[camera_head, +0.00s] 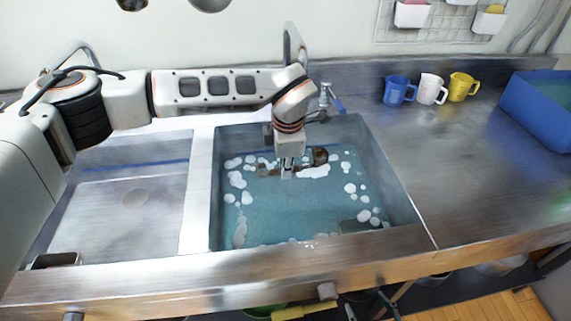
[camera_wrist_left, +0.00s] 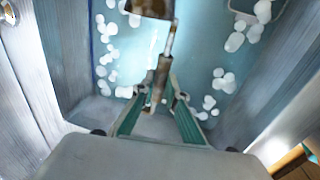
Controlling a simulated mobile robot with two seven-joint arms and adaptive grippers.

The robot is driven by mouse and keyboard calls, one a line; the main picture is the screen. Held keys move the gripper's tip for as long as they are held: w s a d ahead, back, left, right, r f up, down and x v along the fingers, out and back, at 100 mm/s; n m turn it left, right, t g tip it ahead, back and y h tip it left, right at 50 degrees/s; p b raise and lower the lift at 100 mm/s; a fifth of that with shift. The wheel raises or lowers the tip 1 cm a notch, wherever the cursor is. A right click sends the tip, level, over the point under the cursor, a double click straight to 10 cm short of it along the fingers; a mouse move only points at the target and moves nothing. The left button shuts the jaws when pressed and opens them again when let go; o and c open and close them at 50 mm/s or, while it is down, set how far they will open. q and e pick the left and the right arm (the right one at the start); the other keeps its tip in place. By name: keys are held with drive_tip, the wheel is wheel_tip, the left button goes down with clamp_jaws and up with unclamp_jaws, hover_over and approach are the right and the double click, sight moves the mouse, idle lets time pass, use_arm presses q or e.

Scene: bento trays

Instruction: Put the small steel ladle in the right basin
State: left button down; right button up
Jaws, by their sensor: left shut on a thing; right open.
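My left arm reaches over the right basin (camera_head: 400,195), which holds blue-green water with white foam patches. My left gripper (camera_head: 287,174) points down over the water near the basin's back half. It is shut on the handle of a ladle, which looks brownish and dark here. The ladle's round bowl (camera_head: 320,155) shows to the right of the fingers. In the left wrist view, the ladle handle (camera_wrist_left: 162,75) runs between the fingers (camera_wrist_left: 157,95), with the bowl cut off at the top edge. I cannot tell whether the ladle touches the water. My right gripper is out of view.
The left basin (camera_head: 120,215) lies left of a pale divider (camera_head: 199,190). A tap (camera_head: 326,98) stands behind the right basin. Blue (camera_head: 397,90), white (camera_head: 430,89) and yellow (camera_head: 461,87) mugs and a blue bin (camera_head: 530,108) stand on the right counter. A grey block (camera_head: 359,227) shows in the right basin.

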use_arm(q)
drive_tip(key=shift+r, duration=0.1)
drive_tip(key=c, duration=2)
unclamp_jaws()
drive_tip(key=shift+o, duration=0.2)
wheel_tip(320, 180, up, 12)
drive_tip(key=s, duration=0.2)
drive_tip(key=shift+s+d, duration=0.15)
drive_tip(key=shift+d, duration=0.1)
drive_tip(key=shift+f, duration=0.2)
